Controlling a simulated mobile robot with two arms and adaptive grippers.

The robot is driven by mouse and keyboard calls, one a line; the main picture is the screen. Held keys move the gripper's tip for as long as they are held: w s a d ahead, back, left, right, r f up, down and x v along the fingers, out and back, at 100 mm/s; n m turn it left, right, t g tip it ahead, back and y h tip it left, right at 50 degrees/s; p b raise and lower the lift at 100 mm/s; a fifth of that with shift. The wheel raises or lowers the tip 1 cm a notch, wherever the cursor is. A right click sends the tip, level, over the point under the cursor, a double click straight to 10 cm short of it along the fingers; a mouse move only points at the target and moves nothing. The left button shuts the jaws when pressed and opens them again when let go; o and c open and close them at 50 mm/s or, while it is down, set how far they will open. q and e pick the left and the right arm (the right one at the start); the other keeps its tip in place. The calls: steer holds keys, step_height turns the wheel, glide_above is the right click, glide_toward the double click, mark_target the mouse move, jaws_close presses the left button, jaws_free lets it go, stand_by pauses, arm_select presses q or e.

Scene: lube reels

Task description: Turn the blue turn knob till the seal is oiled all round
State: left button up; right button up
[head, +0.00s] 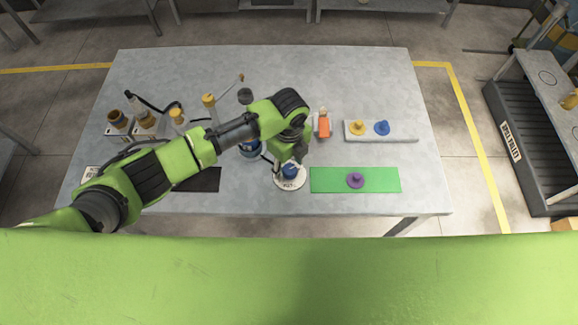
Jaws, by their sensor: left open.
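The blue turn knob (290,171) sits on a round white base (288,184) with dark lettering, near the front edge of the table. My left gripper (287,166) is directly over the knob, pointing down, and is open. Its fingers are small and partly hidden by my wrist, so I cannot tell whether they touch the knob. The seal and any oil on it are not clear at this size. A darker blue round thing (250,149) stands behind and left of the knob, partly covered by my left arm. My right gripper is not in view.
A green mat (328,180) with a purple knob (355,180) lies to the right. Behind it, a pale tray (402,131) holds a yellow knob (357,128) and another blue knob (381,128). An orange item (324,127) stands nearby. The table's back right is clear.

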mark_target(289, 168)
arm_select(q)
step_height(289, 168, up, 11)
steer(key=shift+f, duration=0.2)
stand_by(0.5)
